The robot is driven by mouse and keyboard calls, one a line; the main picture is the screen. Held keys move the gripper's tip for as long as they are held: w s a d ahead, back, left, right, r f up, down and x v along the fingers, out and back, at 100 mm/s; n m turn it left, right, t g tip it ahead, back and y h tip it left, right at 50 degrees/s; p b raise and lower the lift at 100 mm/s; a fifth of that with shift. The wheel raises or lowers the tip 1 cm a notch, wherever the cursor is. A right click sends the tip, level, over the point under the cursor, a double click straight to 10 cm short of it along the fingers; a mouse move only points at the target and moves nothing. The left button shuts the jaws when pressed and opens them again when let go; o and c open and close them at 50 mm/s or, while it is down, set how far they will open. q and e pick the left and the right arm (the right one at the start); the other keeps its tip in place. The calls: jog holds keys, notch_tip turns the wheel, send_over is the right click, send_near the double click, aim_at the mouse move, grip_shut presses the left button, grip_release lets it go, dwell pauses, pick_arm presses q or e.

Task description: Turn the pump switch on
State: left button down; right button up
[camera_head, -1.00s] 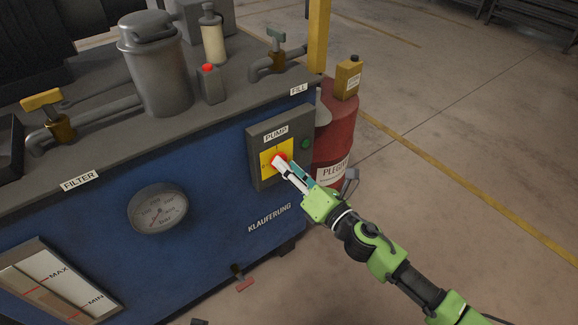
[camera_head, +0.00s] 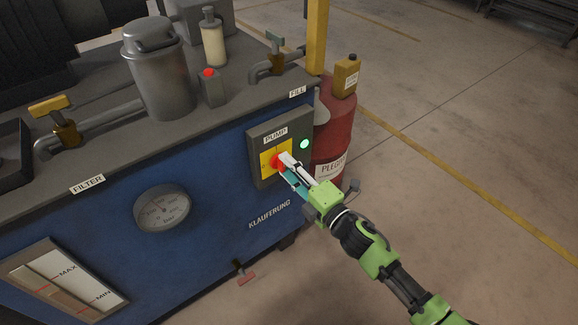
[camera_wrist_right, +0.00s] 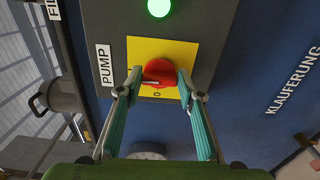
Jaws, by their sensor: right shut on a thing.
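The pump switch (camera_head: 277,161) is a red knob on a yellow plate (camera_head: 267,151), set in a grey box labelled PUMP on the blue machine front. My right gripper (camera_head: 284,163) is at the knob, its fingers shut on it. In the right wrist view the red knob (camera_wrist_right: 160,73) sits between the tips of the two fingers of my right gripper (camera_wrist_right: 158,88). A "0" mark shows on the yellow plate near the knob. The green lamp (camera_head: 304,144) beside the switch is lit; it also glows in the wrist view (camera_wrist_right: 159,8). My left gripper is not in view.
A red drum (camera_head: 333,130) with a small yellow can (camera_head: 346,75) on it stands right of the machine. A round gauge (camera_head: 162,208) is on the blue front. A small red-handled valve (camera_head: 246,277) sticks out low. The floor at right is clear.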

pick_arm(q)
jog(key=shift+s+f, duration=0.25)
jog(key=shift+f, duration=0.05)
pick_arm(e)
jog(key=shift+m, duration=0.3)
jog(key=o, duration=1.1)
jog(key=shift+s+d, duration=0.1)
jog(key=v, duration=1.1)
jog(key=shift+s+d, duration=0.25)
jog(key=shift+s, duration=0.05)
